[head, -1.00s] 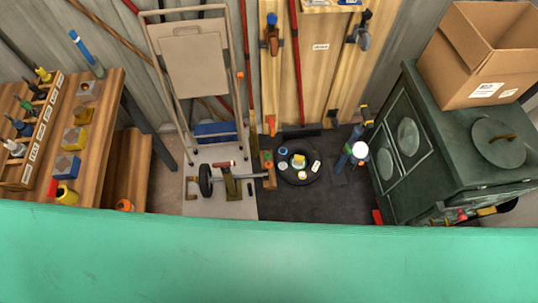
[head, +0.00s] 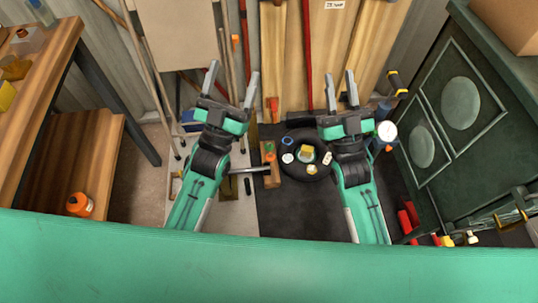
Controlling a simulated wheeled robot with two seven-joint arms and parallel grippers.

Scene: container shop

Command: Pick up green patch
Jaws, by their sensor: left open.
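A black round tray or tyre (head: 309,175) lies on the dark floor mat between my two arms, with several small round and square pieces on it. A yellow block with green around it (head: 306,153) is in its middle; I cannot tell whether the green part is the patch. A small green spot (head: 269,146) also shows on the wooden block left of the tray. My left gripper (head: 233,80) is open and empty, up and left of the tray. My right gripper (head: 340,84) has its fingers apart and empty, up and right of it. My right arm covers the tray's right edge.
A dark green cabinet (head: 470,150) stands at the right. A hand truck, tools and planks lean at the back. A white-faced gauge (head: 387,131) is beside my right arm.

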